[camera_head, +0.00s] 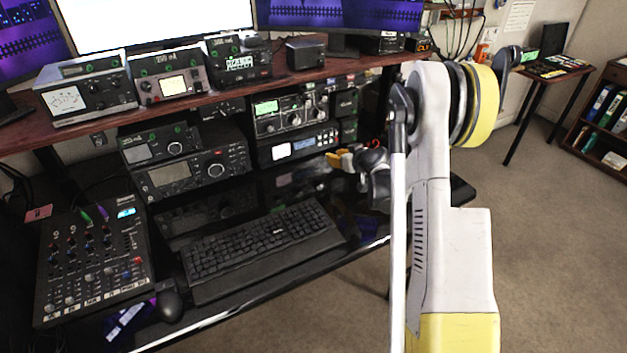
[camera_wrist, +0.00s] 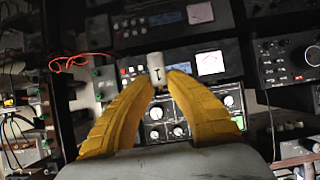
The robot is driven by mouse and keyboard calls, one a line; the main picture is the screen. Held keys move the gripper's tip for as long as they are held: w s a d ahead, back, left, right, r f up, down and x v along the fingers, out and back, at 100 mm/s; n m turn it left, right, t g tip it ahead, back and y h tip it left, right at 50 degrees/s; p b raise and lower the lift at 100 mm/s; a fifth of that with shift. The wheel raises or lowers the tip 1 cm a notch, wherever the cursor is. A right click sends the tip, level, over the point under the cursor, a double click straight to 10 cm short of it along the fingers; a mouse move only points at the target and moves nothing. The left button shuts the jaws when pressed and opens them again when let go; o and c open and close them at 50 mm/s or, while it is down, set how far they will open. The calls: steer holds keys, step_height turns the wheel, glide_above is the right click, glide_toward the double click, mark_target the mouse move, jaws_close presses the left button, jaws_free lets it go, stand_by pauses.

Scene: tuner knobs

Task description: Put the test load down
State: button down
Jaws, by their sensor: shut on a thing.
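A small pale cylinder with a dark mark, which looks like the test load (camera_wrist: 156,67), stands out between the fingertips in the wrist view. My gripper (camera_wrist: 160,84) has its two yellow fingers closed on the lower part of it. In the head view my gripper (camera_head: 338,158) is at the right part of the desk, in front of the stacked radio units and above the desk surface. The load is too small to make out there. The wrist view does not show clearly whether it touches anything.
Radio units (camera_head: 294,114) are stacked behind my gripper. A black keyboard (camera_head: 262,240) lies to the left and below, with a mixer (camera_head: 95,260) and mouse (camera_head: 169,302) farther left. An orange cable (camera_wrist: 72,62) loops left of the fingers in the wrist view. A shelf (camera_head: 210,90) overhangs the units.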

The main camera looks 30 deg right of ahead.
steer(key=a+f, duration=0.1)
steer(key=w+a+f+b, duration=0.1)
steer(key=w+a+f, duration=0.1)
steer(key=a, duration=0.1)
steer(key=shift+a, duration=0.1)
step_height(320, 180, down, 4)
steer(key=b, duration=0.2)
steer(key=shift+b, duration=0.4)
steer(key=shift+r, duration=0.1)
steer(key=c, duration=1.4)
jaws_free()
